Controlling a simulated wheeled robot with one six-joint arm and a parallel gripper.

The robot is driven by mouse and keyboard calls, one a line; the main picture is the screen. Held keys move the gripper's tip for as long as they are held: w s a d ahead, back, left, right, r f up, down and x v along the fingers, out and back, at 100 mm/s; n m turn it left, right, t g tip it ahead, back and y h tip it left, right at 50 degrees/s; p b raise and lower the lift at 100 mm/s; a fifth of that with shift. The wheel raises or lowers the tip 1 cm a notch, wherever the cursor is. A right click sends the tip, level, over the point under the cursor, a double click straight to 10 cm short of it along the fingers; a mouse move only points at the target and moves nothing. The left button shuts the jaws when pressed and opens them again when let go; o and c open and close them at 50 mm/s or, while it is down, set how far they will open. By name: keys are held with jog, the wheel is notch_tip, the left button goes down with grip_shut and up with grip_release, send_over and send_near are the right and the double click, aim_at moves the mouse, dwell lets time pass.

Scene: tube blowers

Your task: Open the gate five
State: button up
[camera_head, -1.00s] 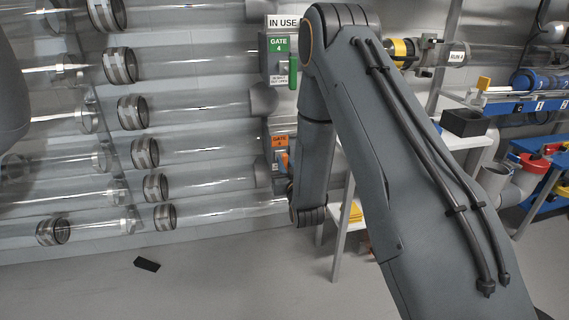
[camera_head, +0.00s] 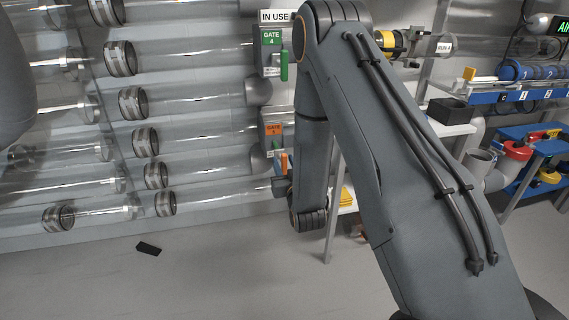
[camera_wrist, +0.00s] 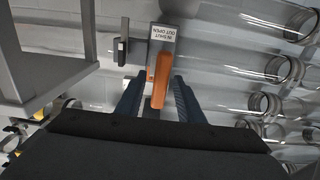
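An orange-labelled gate box (camera_head: 273,129) is on the wall pipes below the green-labelled gate 4 box (camera_head: 271,40); its number is too small to read. Its orange handle (camera_head: 283,163) shows beside my forearm. In the wrist view the orange handle (camera_wrist: 160,80) stands between the two fingers of my gripper (camera_wrist: 158,79), with a gap visible on each side. My gripper is open around it and does not appear to touch it. A white label reading "IN SHUT OUT OPEN" (camera_wrist: 163,34) is just beyond the handle. In the head view my forearm mostly hides the gripper.
Clear tubes with metal collars (camera_head: 132,103) run along the wall at left. A shelf with a black box (camera_head: 450,111) and a blue rack (camera_head: 520,92) stand at right. A black flat piece (camera_head: 149,249) lies on the open floor.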

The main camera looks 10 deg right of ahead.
jog(key=shift+s, duration=0.1)
jog(key=s+p, duration=0.1)
jog(key=s, duration=0.6)
jog(key=shift+s, duration=0.35)
jog(key=shift+w, duration=0.1)
